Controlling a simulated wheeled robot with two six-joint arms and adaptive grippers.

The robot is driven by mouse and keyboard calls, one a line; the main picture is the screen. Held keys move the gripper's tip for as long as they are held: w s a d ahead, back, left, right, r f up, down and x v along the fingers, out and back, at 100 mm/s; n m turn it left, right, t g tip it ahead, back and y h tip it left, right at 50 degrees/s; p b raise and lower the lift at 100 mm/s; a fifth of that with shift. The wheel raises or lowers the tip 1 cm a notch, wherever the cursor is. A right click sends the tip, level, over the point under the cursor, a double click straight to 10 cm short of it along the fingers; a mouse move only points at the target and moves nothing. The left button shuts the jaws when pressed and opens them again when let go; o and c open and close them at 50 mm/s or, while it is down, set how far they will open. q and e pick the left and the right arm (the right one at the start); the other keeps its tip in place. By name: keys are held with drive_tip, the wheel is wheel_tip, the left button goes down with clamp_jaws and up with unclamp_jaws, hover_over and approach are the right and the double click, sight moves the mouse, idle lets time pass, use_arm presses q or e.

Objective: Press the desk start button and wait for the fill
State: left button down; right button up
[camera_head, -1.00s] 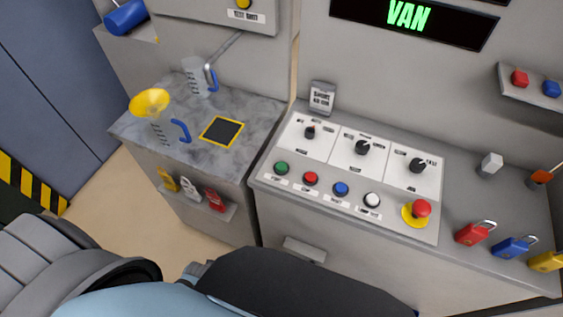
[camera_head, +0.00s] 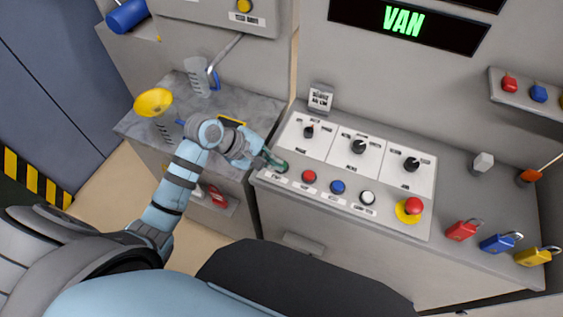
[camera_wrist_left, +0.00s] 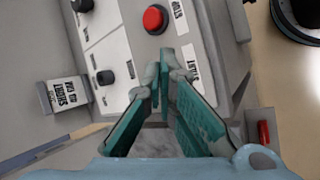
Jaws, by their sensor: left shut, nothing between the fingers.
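The desk control panel (camera_head: 380,209) carries a row of coloured buttons. The green start button is at the left end of that row, covered by my left gripper (camera_head: 277,163) in the head view. In the left wrist view the fingers (camera_wrist_left: 165,64) are shut and empty, with their tips over the start button's spot, beside a label (camera_wrist_left: 193,68) reading START. I cannot tell whether the tips touch or press the button. The red stop button (camera_head: 309,176) is just right of the gripper; it also shows in the left wrist view (camera_wrist_left: 155,19). My right gripper is out of view.
Blue (camera_head: 337,187) and white (camera_head: 367,198) buttons and a red emergency stop (camera_head: 413,205) continue the row. Knobs (camera_head: 358,146) stand behind. A yellow funnel (camera_head: 153,102) sits on a jug on the left counter. Padlocks (camera_head: 497,243) lie at the right. A display (camera_head: 404,20) reads VAN.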

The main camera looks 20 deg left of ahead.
use_arm(q)
drive_tip(key=w+r+n+h, duration=0.1)
drive_tip(key=w+r+n, duration=0.2)
drive_tip(key=r, duration=0.3)
drive_tip(key=shift+w+d+h, duration=0.2)
drive_tip(key=shift+d+h, duration=0.1)
drive_tip(key=shift+d, duration=0.1)
wheel_tip(320, 180, down, 7)
drive_tip(key=b, duration=0.6)
drive_tip(key=shift+f, duration=0.9)
